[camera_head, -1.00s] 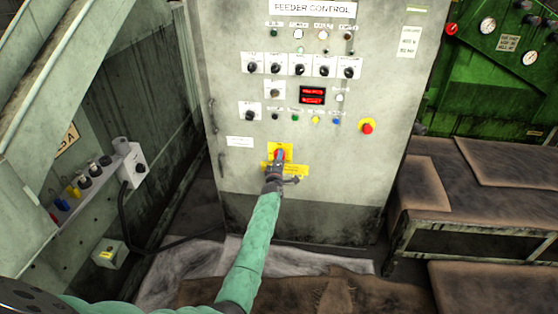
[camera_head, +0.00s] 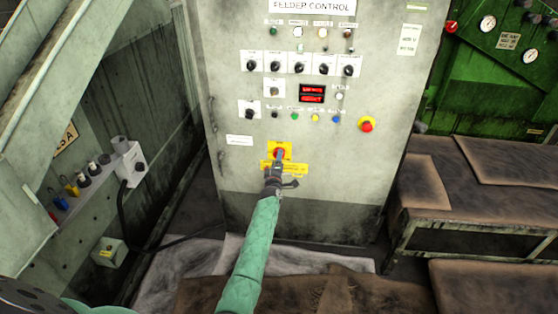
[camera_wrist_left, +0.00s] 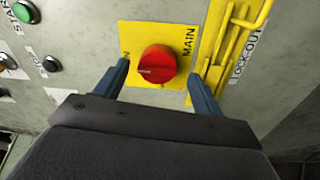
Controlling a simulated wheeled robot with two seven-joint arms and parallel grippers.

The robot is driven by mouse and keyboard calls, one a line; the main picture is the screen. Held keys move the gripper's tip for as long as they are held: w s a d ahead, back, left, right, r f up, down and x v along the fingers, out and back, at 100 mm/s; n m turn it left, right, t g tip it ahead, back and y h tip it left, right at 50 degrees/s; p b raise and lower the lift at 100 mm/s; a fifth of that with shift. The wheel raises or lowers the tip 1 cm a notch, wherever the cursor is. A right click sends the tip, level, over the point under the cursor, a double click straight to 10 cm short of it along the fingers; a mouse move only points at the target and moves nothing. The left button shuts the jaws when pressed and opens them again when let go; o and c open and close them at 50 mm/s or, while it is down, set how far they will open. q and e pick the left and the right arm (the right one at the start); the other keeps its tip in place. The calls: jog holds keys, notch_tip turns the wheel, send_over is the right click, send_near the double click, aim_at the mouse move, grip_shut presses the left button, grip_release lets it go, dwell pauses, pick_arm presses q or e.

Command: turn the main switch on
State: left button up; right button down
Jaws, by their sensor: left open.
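The main switch is a red round knob (camera_head: 279,153) on a yellow plate low on the grey feeder control cabinet. In the left wrist view the knob (camera_wrist_left: 157,64) sits on its yellow plate (camera_wrist_left: 133,35) marked MAIN, with a short pale mark on its left side. My left gripper (camera_wrist_left: 160,78) is open. Its two blue fingers lie on either side of the knob's lower part, with a visible gap to it on both sides. In the head view my left gripper (camera_head: 278,164) is just below the knob and partly covers it. My right gripper is not in view.
Yellow lock-out bars (camera_wrist_left: 226,45) stand out close to the right finger. A green button (camera_wrist_left: 25,12) is at the upper left. A bench (camera_head: 468,205) stands at the right.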

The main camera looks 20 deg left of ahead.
pick_arm(q)
jog(key=v, duration=0.5)
jog(key=shift+s+d, duration=0.1)
jog(key=shift+s, duration=0.05)
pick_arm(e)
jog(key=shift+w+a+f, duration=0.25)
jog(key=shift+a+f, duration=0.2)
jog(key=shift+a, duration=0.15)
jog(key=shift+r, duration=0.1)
